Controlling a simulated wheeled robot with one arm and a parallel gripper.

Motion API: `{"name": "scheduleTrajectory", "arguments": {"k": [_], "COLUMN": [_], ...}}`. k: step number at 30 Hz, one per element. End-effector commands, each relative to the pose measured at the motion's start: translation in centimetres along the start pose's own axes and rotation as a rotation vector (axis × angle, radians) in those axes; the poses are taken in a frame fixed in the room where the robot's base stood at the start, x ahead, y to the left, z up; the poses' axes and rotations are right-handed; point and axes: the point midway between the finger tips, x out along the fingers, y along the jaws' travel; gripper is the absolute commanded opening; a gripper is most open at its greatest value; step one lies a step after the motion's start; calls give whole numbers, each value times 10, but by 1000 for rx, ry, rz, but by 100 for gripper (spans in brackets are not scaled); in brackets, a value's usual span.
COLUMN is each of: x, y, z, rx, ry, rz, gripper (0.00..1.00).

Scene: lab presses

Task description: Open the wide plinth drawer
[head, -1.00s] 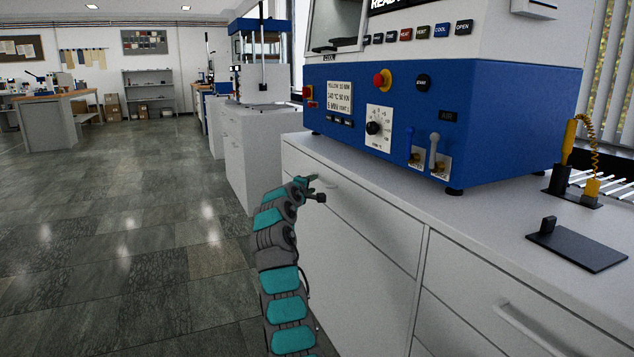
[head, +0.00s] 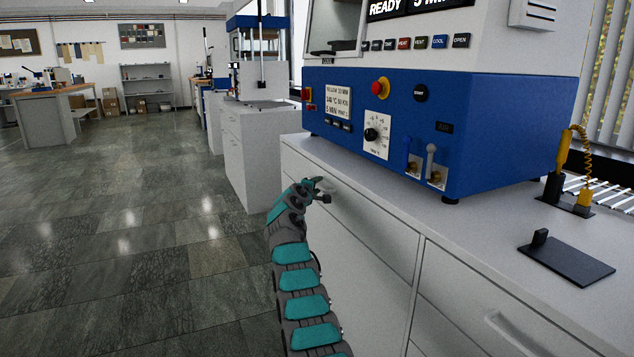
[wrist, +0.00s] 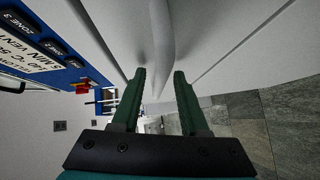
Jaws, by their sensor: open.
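The grey plinth has a wide, closed drawer (head: 372,222) in its upper front, under the blue press. Its pale bar handle (wrist: 161,35) shows in the wrist view, directly ahead of the fingers. My gripper (head: 322,189) is at the left part of this drawer front in the head view, close to the handle and partly covering it. In the wrist view my gripper (wrist: 160,75) is open, with one green finger on each side of the handle's line. I cannot tell whether the fingers touch the bar or how deep it lies between them.
The blue press (head: 440,130) stands on the plinth top. A second drawer with a handle (head: 518,330) is at lower right. A black plate (head: 568,264) lies on the top. The tiled floor (head: 150,240) to the left is clear.

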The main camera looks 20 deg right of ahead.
Motion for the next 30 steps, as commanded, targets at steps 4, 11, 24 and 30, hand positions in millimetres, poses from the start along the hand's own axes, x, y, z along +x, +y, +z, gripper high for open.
{"name": "scheduleTrajectory", "arguments": {"k": [4, 11, 24, 30], "x": [1, 1, 1, 1], "y": [1, 0, 1, 0], "z": [0, 0, 0, -1], "rx": [0, 0, 0, 0], "ry": [1, 2, 2, 2], "rz": [1, 2, 1, 1], "gripper": [44, 42, 0, 0]}}
